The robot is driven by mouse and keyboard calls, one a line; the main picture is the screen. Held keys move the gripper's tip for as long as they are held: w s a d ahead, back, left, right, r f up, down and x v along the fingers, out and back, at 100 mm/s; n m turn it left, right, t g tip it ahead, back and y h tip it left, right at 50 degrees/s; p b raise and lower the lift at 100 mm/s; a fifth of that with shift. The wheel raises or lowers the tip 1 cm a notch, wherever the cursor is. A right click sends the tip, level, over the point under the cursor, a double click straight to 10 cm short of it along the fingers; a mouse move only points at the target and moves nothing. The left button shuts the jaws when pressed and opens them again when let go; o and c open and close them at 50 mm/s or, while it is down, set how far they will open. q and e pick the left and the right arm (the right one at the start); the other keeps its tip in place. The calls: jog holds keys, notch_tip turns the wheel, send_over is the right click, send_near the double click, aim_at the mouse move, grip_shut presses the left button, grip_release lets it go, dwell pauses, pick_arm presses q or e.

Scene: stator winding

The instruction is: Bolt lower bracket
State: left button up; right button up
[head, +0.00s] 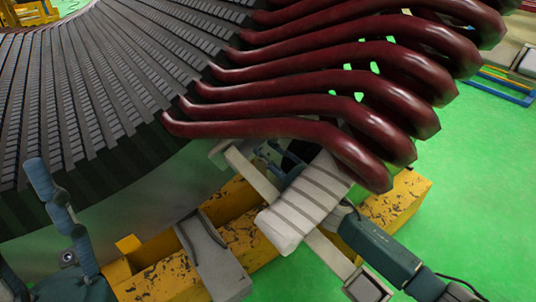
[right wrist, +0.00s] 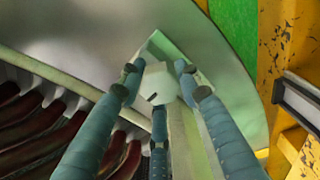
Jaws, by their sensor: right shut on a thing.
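A pale bracket bar (head: 252,172) runs diagonally below the dark red coil ends, its upper end close to the stator's smooth grey side. A pale block with dark bands (head: 305,203) lies across it and hides part of it. My right gripper (head: 277,160) is partly hidden behind this block and the coils. In the right wrist view its teal fingers (right wrist: 158,88) close around a pale piece with an angular end (right wrist: 159,82), which looks like part of the bracket. My left gripper (head: 58,205) stands at the lower left with a finger raised, apart from the bracket; its opening is unclear. No bolt is discernible.
The stator (head: 90,80), with dark slotted teeth, fills the upper left. Red coil ends (head: 330,105) overhang the bracket closely. A worn yellow support beam (head: 245,235) runs beneath, with a grey clamp piece (head: 215,258) on it. Green floor (head: 480,200) is open at right.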

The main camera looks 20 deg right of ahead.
jog(key=shift+w+d+r, duration=0.2)
jog(key=shift+d+r, duration=0.05)
jog(key=shift+d, duration=0.2)
jog(key=o, duration=1)
jog(key=shift+o, duration=0.8)
jog(key=shift+a+f, duration=0.1)
jog(key=shift+f, duration=0.05)
jog(key=shift+s, duration=0.15)
jog(key=shift+s+f, duration=0.1)
jog(key=shift+s, duration=0.15)
jog(key=v, duration=1.1)
jog(key=shift+s, duration=0.15)
